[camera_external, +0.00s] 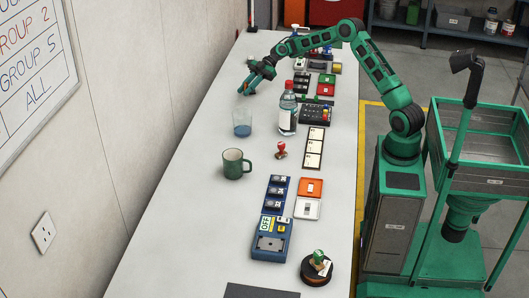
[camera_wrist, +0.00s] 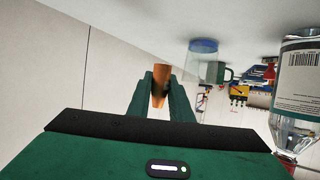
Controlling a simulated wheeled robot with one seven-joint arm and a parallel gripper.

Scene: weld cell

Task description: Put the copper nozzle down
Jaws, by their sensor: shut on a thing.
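My gripper (camera_external: 245,89) is at the far left part of the bench, low over the white top near the wall. In the wrist view my gripper (camera_wrist: 160,92) is shut on the copper nozzle (camera_wrist: 161,76), an orange-brown tapered piece between its two green fingers. In the external view the nozzle is too small and too much covered by the fingers to make out well. I cannot tell whether the nozzle touches the bench.
A clear cup with blue (camera_external: 242,124) stands just in front of my gripper. A clear bottle (camera_external: 287,112) stands to its right, and a green mug (camera_external: 235,164) nearer the camera. Switch boxes and panels line the bench's right side. The bench's left strip is clear.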

